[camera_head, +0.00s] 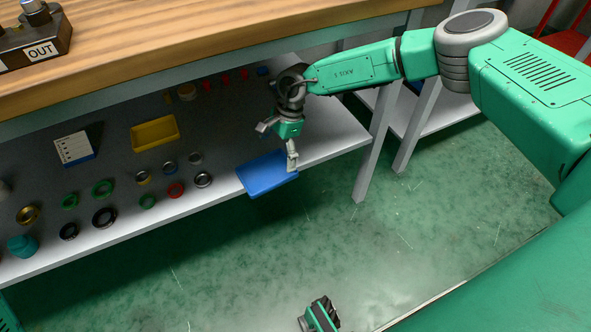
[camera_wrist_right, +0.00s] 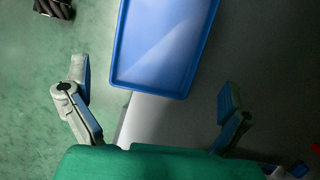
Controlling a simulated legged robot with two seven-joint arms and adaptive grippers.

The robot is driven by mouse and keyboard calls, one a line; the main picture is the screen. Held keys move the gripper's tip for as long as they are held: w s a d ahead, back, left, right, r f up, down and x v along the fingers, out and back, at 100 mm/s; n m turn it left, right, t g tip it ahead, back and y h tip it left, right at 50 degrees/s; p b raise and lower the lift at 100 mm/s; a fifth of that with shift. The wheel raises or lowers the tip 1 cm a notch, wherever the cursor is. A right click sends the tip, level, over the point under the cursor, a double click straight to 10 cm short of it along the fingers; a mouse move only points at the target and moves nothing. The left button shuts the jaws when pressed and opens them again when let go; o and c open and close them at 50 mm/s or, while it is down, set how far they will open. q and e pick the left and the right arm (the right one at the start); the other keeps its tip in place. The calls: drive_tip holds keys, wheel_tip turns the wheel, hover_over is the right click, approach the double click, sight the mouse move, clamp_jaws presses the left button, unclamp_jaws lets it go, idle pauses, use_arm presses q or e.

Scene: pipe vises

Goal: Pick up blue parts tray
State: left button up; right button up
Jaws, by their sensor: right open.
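The blue parts tray (camera_head: 266,174) is a shallow rectangle on the lower grey shelf, and its front part sticks out past the shelf's front edge. My right gripper (camera_head: 278,147) is over the tray's back right side, its fingers spread apart with nothing between them. One finger is near the tray's right corner; I cannot tell if it touches. In the right wrist view the tray (camera_wrist_right: 162,42) lies ahead of the open gripper (camera_wrist_right: 156,88), its near end roughly between the fingertips, with gaps on both sides. My left gripper is not clearly seen.
The lower shelf (camera_head: 225,165) holds a yellow tray (camera_head: 155,133), a white-labelled box (camera_head: 75,148) and several coloured rings to the left. The wooden benchtop (camera_head: 200,45) hangs above. A grey table leg (camera_head: 374,155) stands to the right.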

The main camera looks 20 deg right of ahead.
sight(266, 174)
drive_tip(key=shift+a+r+m+y, duration=0.3)
drive_tip(key=shift+a+r, duration=0.1)
drive_tip(key=shift+r, duration=0.05)
drive_tip(key=shift+w+a+r, duration=0.1)
drive_tip(key=shift+a+r, duration=0.05)
drive_tip(key=shift+a, duration=0.2)
drive_tip(key=shift+b+x, duration=0.6)
drive_tip(key=shift+x, duration=0.25)
drive_tip(key=b+x, duration=0.1)
drive_tip(key=x, duration=0.1)
drive_tip(key=d+b+x, duration=0.1)
drive_tip(key=x, duration=0.2)
drive_tip(key=shift+s+b, duration=0.25)
drive_tip(key=shift+b, duration=0.05)
drive_tip(key=shift+a+f, duration=0.25)
drive_tip(key=shift+a+r, duration=0.2)
drive_tip(key=shift+a, duration=0.1)
drive_tip(key=c, duration=1.2)
drive_tip(key=shift+d+f, duration=0.1)
drive_tip(key=shift+d, duration=0.3)
use_arm(q)
drive_tip(key=f, duration=0.4)
drive_tip(key=shift+w+f, duration=0.2)
drive_tip(key=shift+w, duration=0.1)
